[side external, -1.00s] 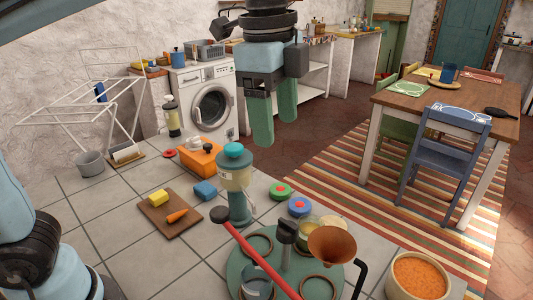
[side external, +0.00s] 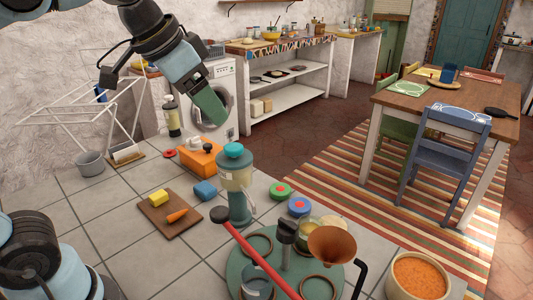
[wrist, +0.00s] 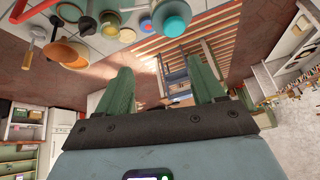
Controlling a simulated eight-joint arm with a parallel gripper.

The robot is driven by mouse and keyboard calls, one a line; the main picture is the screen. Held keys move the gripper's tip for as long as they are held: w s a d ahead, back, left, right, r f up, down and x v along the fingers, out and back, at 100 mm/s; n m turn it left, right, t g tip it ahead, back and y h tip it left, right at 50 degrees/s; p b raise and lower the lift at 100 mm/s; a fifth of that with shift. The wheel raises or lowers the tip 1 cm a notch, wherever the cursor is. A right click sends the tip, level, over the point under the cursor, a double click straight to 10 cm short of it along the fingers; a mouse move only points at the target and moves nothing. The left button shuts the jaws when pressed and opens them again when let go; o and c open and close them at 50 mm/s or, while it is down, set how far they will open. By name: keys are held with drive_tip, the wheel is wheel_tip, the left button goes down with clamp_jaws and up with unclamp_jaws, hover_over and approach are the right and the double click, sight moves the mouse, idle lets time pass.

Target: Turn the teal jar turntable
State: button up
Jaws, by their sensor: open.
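The teal turntable (side external: 300,266) is a round disc low in the side view, cut by the bottom edge. It bears brown ring holders, a dark central knob (side external: 286,230), jars (side external: 308,236) and a copper funnel (side external: 334,246). A red bar (side external: 262,259) crosses in front of it and hides part of the disc. My gripper (side external: 210,110) is high above and behind the counter, well apart from the turntable, tilted down to the right. In the wrist view my gripper (wrist: 163,90) has its two green fingers spread, with nothing between them.
A teal-lidded grinder (side external: 236,180) stands just behind the turntable. A board (side external: 171,220) with cheese and carrot, a blue block (side external: 205,191) and an orange box (side external: 200,160) lie to the left. An orange-filled bowl (side external: 417,276) is at right.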

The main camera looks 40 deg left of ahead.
drive_tip(key=shift+s+a+f+n+t+y, duration=0.2)
drive_tip(key=shift+s+a+n+t, duration=0.1)
drive_tip(key=shift+a+n, duration=0.4)
drive_tip(key=shift+s+a+f+n+t+y, duration=0.15)
drive_tip(key=shift+s+a+n+t, duration=0.15)
drive_tip(key=shift+a+n, duration=0.35)
drive_tip(key=shift+d, duration=0.15)
wheel_tip(320, 180, down, 16)
